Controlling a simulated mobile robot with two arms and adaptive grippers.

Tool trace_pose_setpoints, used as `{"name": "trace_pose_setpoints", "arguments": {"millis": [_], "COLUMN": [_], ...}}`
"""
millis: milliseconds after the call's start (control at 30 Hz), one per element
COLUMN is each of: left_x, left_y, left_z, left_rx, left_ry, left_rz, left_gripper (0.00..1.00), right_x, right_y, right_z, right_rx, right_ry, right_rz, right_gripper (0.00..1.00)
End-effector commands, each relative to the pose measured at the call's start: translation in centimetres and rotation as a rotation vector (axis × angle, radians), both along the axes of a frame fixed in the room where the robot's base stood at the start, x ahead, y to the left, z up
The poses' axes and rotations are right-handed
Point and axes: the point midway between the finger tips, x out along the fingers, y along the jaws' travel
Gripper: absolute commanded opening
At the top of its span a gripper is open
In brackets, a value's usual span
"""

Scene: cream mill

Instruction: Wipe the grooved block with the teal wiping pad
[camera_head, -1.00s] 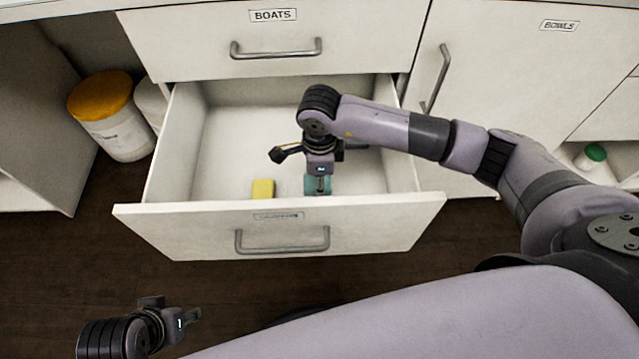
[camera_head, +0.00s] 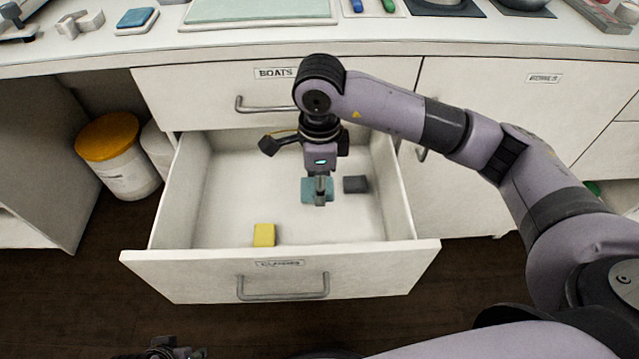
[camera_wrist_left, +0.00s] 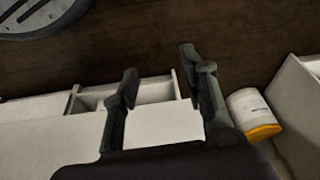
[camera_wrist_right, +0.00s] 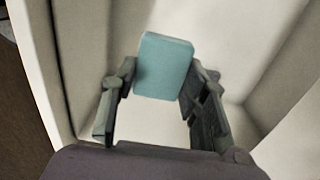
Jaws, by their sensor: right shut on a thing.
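The teal wiping pad (camera_head: 309,190) is held by my right gripper (camera_head: 320,203) above the floor of the open drawer. In the right wrist view the teal pad (camera_wrist_right: 165,66) sits between the two fingertips (camera_wrist_right: 160,85), which are shut on it. My left gripper shows in part at the bottom edge of the head view (camera_head: 170,350). In the left wrist view its fingers (camera_wrist_left: 158,80) are spread with nothing between them. I cannot pick out the grooved block with certainty; a pale notched object (camera_head: 80,22) lies on the counter at the far left.
The open drawer (camera_head: 280,278) also holds a yellow block (camera_head: 264,235) and a dark grey block (camera_head: 356,184). The counter above carries a blue pad on a small tray (camera_head: 137,18), a pale green mat (camera_head: 260,9) and pens. An orange-lidded tub (camera_head: 108,137) stands at left.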

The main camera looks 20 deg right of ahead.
Motion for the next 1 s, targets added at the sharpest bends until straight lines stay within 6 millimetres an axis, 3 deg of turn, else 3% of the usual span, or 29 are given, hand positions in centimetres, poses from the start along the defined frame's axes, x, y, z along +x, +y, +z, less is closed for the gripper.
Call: {"name": "trace_pose_setpoints", "arguments": {"millis": [33,67,400,567,667,833,1000], "left_x": [0.0,0.0,0.0,0.1,0.2,-0.2,-1.9], "left_y": [0.0,0.0,0.0,-0.1,-0.1,-0.1,0.1], "left_z": [0.0,0.0,0.0,-0.3,-1.4,-4.9,-8.7], "left_rx": [0.000,0.000,0.000,0.000,0.001,0.004,0.006], "left_ry": [0.000,0.000,0.000,0.005,0.018,0.049,0.078], "left_rz": [0.000,0.000,0.001,-0.001,-0.002,-0.007,-0.012], "left_gripper": [0.40,0.40,0.40,0.40,0.40,0.40,0.40], "right_x": [0.0,0.0,0.0,-0.2,-0.7,-2.1,-3.9], "right_y": [0.0,0.0,0.0,-0.1,-0.5,-1.3,-2.2], "right_z": [0.0,0.0,-0.1,0.3,0.8,2.0,3.0], "right_rx": [0.000,0.000,0.000,0.000,-0.001,-0.001,0.000], "right_ry": [0.000,0.000,0.000,0.002,0.003,0.004,0.005], "right_rz": [0.000,0.000,0.001,0.035,0.121,0.379,0.675], "right_gripper": [0.27,0.40,0.18,0.18,0.18,0.18,0.18]}}
